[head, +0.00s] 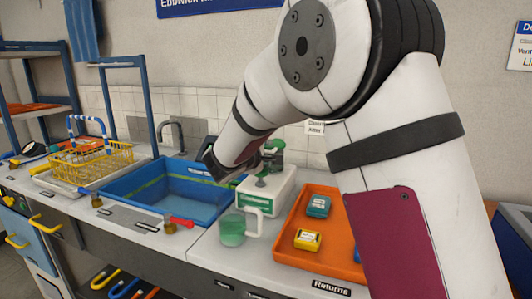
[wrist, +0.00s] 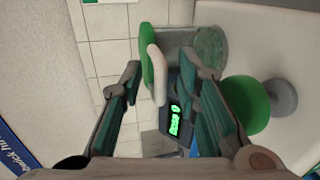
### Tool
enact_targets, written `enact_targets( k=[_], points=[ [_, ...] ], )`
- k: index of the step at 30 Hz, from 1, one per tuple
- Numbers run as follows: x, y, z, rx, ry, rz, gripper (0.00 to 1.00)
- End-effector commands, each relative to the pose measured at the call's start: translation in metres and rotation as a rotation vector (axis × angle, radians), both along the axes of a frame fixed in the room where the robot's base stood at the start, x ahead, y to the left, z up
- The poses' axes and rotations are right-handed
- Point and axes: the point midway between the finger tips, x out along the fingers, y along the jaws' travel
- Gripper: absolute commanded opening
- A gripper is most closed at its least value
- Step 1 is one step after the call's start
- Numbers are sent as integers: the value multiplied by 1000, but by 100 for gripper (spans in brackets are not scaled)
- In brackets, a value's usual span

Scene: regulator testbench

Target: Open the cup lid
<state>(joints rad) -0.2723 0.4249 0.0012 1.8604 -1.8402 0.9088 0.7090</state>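A clear cup (wrist: 205,48) with a green lid (wrist: 147,60) shows sideways in the wrist view. The lid lies across the cup's top end, and a cream tab (wrist: 157,72) on it points toward my gripper. In the head view the green lid (head: 272,144) shows above the white machine, partly behind my arm. My gripper (wrist: 170,76) is open, with one finger on each side of the lid and tab. Nothing is visibly gripped; I cannot tell whether a finger touches. In the head view my gripper (head: 250,166) is mostly hidden by my wrist.
The white machine (head: 282,198) has a green knob (wrist: 245,105). A greenish mug (head: 232,229) stands in front of it. An orange tray (head: 283,257) with small boxes is at right. A blue sink (head: 160,187) and yellow rack (head: 92,165) are at left.

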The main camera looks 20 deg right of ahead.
Motion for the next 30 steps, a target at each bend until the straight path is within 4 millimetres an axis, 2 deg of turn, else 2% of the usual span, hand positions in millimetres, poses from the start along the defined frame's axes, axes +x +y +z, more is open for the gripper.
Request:
enact_targets(
  k=[3, 7, 21, 30],
  points=[
    [0, 0, 0, 0, 0, 0, 30],
    [0, 0, 0, 0, 0, 0, 0],
    [-1, 0, 0, 1, 4, -1, 0],
    [-1, -1, 12, 38, 53, -2, 0]
  ],
)
